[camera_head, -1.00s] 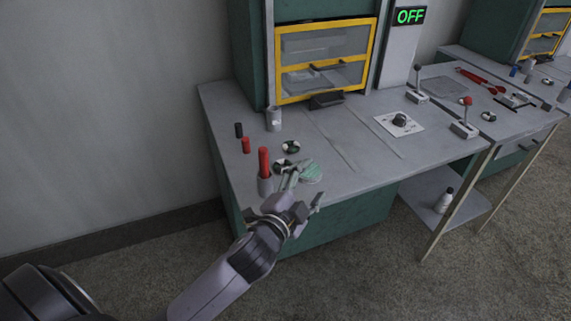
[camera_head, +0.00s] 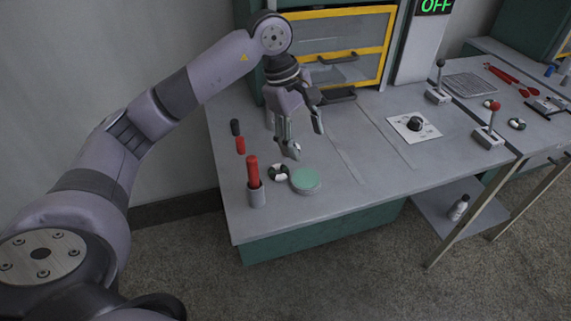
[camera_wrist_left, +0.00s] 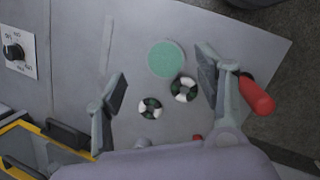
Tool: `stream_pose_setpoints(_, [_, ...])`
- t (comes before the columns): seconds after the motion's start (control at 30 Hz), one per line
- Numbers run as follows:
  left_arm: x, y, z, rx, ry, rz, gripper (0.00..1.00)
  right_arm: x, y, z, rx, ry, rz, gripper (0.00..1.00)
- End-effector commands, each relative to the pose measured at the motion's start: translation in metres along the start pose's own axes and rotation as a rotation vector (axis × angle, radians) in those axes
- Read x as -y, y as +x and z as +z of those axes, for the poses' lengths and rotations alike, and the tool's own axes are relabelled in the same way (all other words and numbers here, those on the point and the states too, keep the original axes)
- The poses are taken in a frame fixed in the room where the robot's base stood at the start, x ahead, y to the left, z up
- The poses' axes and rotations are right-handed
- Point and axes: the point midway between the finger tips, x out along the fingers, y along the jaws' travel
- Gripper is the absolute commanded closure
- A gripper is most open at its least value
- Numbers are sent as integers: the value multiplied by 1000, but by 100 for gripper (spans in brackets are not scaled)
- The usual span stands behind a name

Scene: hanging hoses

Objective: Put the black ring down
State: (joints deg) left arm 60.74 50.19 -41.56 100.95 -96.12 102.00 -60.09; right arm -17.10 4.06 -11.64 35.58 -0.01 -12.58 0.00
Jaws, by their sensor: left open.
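Two small black-and-white ring-shaped pieces lie on the grey workbench (camera_head: 360,180). One ring (camera_head: 278,173) lies beside a round green-topped disc (camera_head: 306,180); it also shows in the left wrist view (camera_wrist_left: 183,88). The other ring (camera_wrist_left: 151,107) lies apart from it, and in the head view it is mostly hidden behind my left fingers. My left gripper (camera_head: 306,142) is open, pointing down above the bench, with nothing between its fingers. In the wrist view both rings and the green disc (camera_wrist_left: 165,59) appear between the spread fingers (camera_wrist_left: 160,68). My right gripper is not in view.
A red rod (camera_head: 252,170) stands in a grey holder (camera_head: 256,194) near the front left edge. A black cylinder (camera_head: 235,127) and a short red cylinder (camera_head: 241,145) stand behind it. A yellow-framed cabinet (camera_head: 335,50) is at the back. The front middle of the bench is clear.

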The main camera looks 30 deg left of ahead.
Motion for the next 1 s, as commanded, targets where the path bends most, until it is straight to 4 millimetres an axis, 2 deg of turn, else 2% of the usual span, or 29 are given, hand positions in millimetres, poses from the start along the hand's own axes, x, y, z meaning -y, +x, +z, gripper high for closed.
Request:
stream_pose_setpoints(0.03, [3, -15, -22, -84, -4, -19, 36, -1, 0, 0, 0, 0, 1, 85])
stream_pose_setpoints(0.1, [10, -30, -45, -171, -10, -52, 36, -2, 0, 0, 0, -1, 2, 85])
stream_pose_setpoints(0.2, [17, -42, -63, -240, -19, -83, 36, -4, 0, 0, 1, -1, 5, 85])
stream_pose_setpoints(0.27, [20, -41, -68, -257, -22, -94, 36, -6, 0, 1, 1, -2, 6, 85])
stream_pose_setpoints(0.37, [23, -26, -74, -261, -23, -101, 36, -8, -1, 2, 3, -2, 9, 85])
stream_pose_setpoints(0.7, [29, 43, -91, -258, -23, -98, 36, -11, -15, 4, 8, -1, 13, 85])
stream_pose_setpoints(0.83, [30, 61, -96, -258, -24, -96, 36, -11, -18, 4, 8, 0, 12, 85])
stream_pose_setpoints(1.0, [31, 72, -98, -257, -22, -94, 36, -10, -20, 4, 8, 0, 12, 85])
